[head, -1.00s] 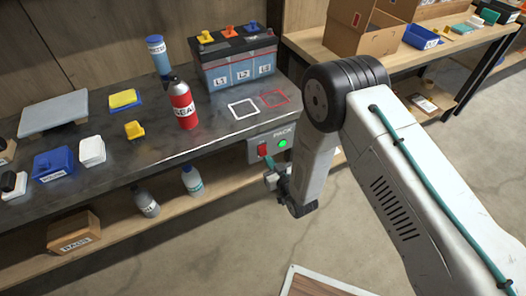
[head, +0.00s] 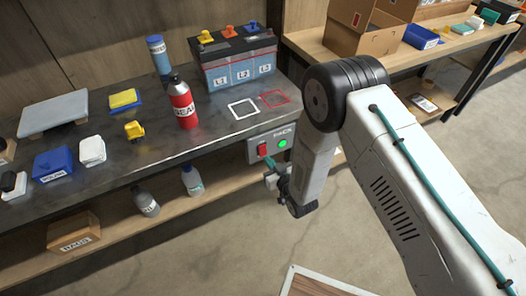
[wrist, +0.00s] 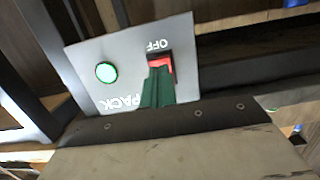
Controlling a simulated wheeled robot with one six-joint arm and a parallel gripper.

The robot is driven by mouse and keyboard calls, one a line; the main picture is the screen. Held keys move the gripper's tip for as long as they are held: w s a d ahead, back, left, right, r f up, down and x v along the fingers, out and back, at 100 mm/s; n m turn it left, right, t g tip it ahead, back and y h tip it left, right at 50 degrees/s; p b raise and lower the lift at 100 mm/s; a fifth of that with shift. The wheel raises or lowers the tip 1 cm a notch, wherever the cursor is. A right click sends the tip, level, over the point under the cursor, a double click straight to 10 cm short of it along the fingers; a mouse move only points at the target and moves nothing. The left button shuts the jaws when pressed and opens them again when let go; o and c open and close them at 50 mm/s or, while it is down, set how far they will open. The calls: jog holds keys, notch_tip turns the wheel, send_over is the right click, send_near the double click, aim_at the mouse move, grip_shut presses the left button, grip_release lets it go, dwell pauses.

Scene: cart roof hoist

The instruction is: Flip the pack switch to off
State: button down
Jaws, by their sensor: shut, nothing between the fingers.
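The pack switch is a red rocker (head: 263,150) on a grey panel marked PACK (head: 255,144), fixed to the front edge of the dark bench. A round green light (head: 283,143) glows beside it. In the wrist view the panel (wrist: 88,60) appears turned over, with the word OFF beside the red rocker (wrist: 160,66). My gripper (wrist: 158,82) is shut, its green fingers empty, with the tips at the rocker and covering part of it. I cannot tell whether they touch. In the head view my gripper (head: 270,164) is just below the switch.
On the bench stand a battery (head: 235,60) with L1, L2 and L3 labels, a red spray can (head: 183,103) and a blue can (head: 158,55). Bottles and a cardboard box (head: 75,232) sit on the lower shelf. The floor in front is mostly clear.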

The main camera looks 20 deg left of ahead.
jog(key=shift+x, duration=1)
dwell(0.8)
jog(key=v, duration=0.7)
dwell(0.6)
dwell(0.3)
